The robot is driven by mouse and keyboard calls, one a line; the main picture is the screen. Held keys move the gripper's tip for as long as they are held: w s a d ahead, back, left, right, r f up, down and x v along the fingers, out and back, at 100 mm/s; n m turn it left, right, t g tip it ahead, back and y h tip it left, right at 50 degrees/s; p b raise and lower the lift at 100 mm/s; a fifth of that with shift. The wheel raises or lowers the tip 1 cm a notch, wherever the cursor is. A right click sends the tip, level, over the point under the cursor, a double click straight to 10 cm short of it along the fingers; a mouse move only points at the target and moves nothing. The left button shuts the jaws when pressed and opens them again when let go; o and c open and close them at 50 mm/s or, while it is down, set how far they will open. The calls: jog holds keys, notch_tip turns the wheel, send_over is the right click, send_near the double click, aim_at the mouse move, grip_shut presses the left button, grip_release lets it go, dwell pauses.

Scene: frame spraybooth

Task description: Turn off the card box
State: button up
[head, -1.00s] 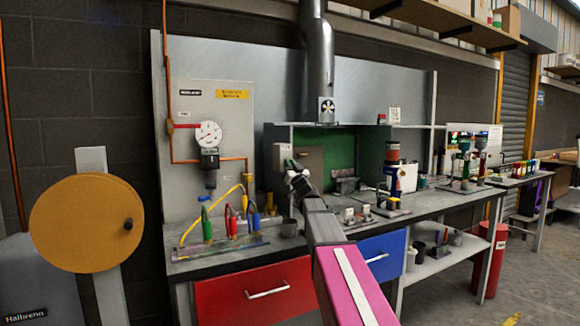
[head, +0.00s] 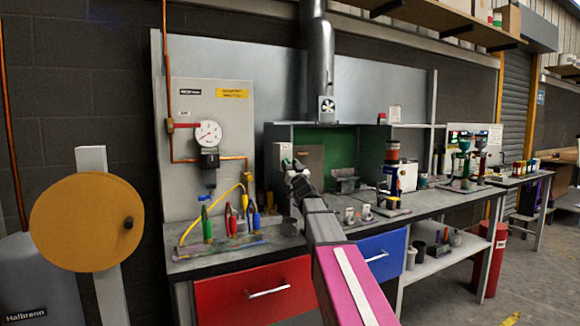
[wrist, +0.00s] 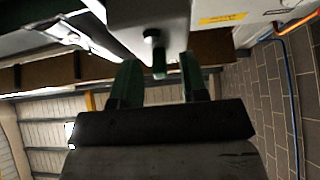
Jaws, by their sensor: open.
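A pale grey box (head: 283,152), which I take to be the card box, is on the left side of the spray booth above the bench. My gripper (head: 291,164) is in front of it and hides part of it. In the wrist view the underside of a pale box (wrist: 134,17) fills the top centre. My two green fingers (wrist: 158,78) are open on either side of this stem, with a gap showing on both sides.
The booth has a green back wall (head: 340,147) and a duct (head: 319,60) above. Coloured tools (head: 230,222) and a gauge (head: 208,133) are to the left. Small cups and jars stand on the bench (head: 432,204) to the right. Drawers (head: 255,288) are below.

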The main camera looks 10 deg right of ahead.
jog(key=v, duration=1)
jog(key=shift+s+f, duration=0.2)
jog(key=shift+s, duration=0.1)
jog(key=shift+s+d, duration=0.1)
jog(key=shift+d, duration=0.05)
